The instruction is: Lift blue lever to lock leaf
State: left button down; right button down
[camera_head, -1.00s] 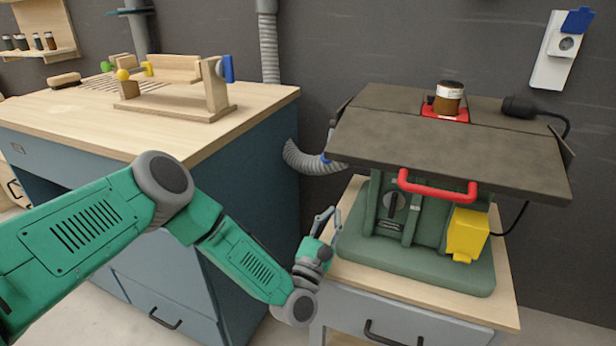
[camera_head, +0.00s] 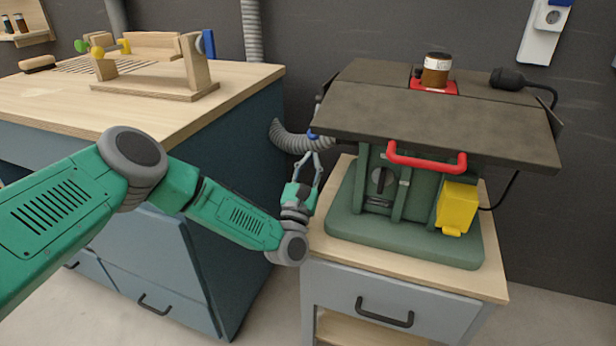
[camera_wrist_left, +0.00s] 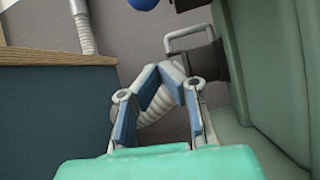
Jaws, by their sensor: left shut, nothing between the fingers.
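A small blue part (camera_head: 313,134), probably the lever, shows beside the grey hose under the left edge of the dark machine top (camera_head: 440,115). Most of it is hidden, so its position is hard to tell. A rounded blue end (camera_wrist_left: 143,4), probably the same part, is cut off at the top of the left wrist view. My left gripper (camera_head: 309,158) is shut and empty, pointing up at the machine's left side, just below the blue part and apart from it. Its fingertips (camera_wrist_left: 162,70) also show in the left wrist view. My right gripper is not in view.
The green machine base (camera_head: 400,235) stands close right of my gripper, on a wooden-topped cabinet (camera_head: 490,282). The ribbed hose (camera_head: 292,140) runs behind my gripper. A workbench (camera_head: 150,105) stands to the left. A red handle (camera_head: 427,160) is on the machine's front.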

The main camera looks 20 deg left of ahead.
pick_arm(q)
jog(key=r, duration=0.4)
jog(key=shift+w+d+r, duration=0.15)
jog(key=shift+d+r, duration=0.1)
jog(key=shift+r, duration=0.05)
dwell(0.4)
jog(key=shift+s+r+g+p, duration=0.2)
jog(key=shift+s+g+p, duration=0.1)
jog(key=shift+g+p, duration=0.15)
jog(key=shift+s, duration=0.1)
